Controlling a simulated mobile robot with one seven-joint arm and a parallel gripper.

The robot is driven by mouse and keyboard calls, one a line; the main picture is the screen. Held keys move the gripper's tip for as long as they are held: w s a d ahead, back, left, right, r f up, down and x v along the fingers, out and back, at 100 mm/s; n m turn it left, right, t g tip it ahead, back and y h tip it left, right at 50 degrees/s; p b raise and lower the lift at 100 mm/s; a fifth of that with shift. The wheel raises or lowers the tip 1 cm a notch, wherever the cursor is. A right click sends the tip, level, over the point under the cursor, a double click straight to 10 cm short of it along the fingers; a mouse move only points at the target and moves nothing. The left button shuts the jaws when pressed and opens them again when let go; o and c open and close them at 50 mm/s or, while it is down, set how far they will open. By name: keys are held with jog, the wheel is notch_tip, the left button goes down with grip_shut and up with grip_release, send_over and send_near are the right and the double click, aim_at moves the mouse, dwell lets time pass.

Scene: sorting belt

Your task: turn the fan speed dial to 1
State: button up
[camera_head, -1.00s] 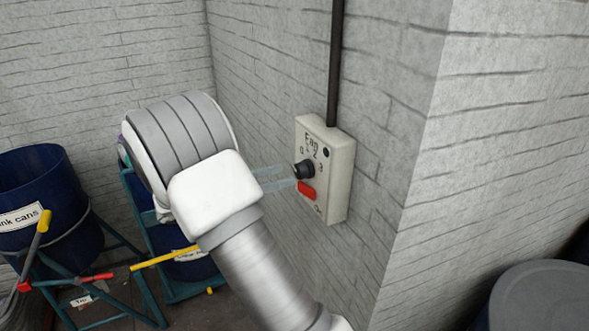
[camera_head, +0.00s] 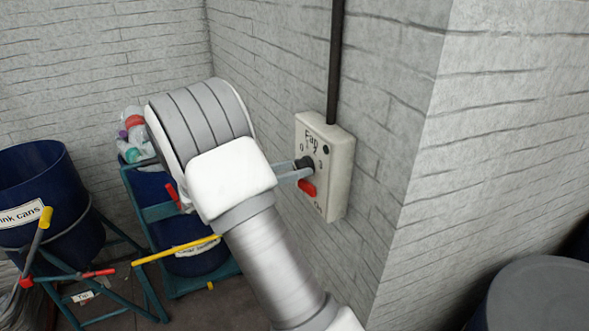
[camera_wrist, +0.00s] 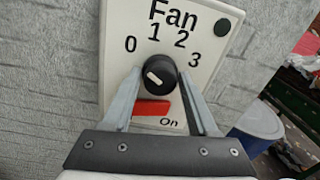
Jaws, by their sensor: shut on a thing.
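The fan speed dial (camera_wrist: 158,80) is a round black knob on a pale control box (camera_wrist: 118,68) marked "Fan" with 0, 1, 2 and 3. Its short white mark slants to the upper left, roughly toward 0 in the wrist view. My gripper (camera_wrist: 159,73) has one finger on each side of the knob and is shut on it. In the head view the dial (camera_head: 304,162) is partly hidden by my gripper (camera_head: 299,169), which reaches it from the left.
A red switch (camera_wrist: 152,107) marked "On" sits just below the dial, close to my fingers. A dark round spot (camera_wrist: 222,26) is at the box's upper right. A black conduit (camera_head: 336,60) runs up the brick wall. Blue bins (camera_head: 42,195) stand at left.

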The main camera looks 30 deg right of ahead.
jog(key=shift+c, duration=1.1)
jog(key=shift+f+m+b, duration=0.1)
jog(key=shift+m+b, duration=2.8)
jog(key=shift+m, duration=0.9)
jog(key=o, duration=1.2)
jog(key=shift+a, duration=0.15)
